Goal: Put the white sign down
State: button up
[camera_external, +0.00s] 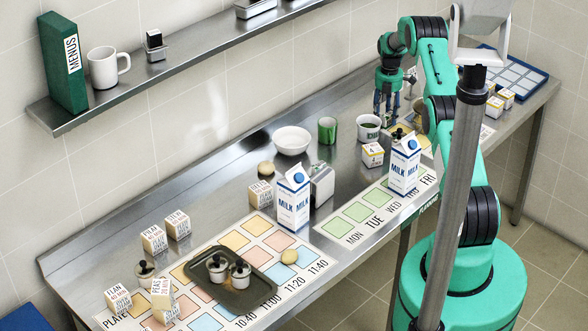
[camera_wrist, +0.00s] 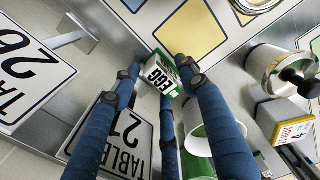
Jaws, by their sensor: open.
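In the wrist view, a white sign reading "TABLE 21" (camera_wrist: 142,128) lies below and between my blue fingers, partly covered by them. Another white sign, with "20" (camera_wrist: 22,78), is at the left edge and leans or lies at an angle. My gripper (camera_wrist: 157,70) is open. In the external view, my gripper (camera_external: 386,112) points down over the back of the steel counter (camera_external: 225,185). I cannot make out either sign there.
A green cup (camera_wrist: 197,150) and a steel pot (camera_wrist: 270,72) are close to my fingers. Milk cartons (camera_external: 293,200) (camera_external: 404,165), a white bowl (camera_external: 291,140) and a dark tray (camera_external: 235,297) stand on the counter. Bare steel shows at its back left.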

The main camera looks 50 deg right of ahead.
aim_at(387, 113)
jog(key=shift+r, duration=0.1)
notch_tip(387, 113, up, 12)
dwell(0.7)
dwell(0.3)
jog(key=shift+r, duration=0.1)
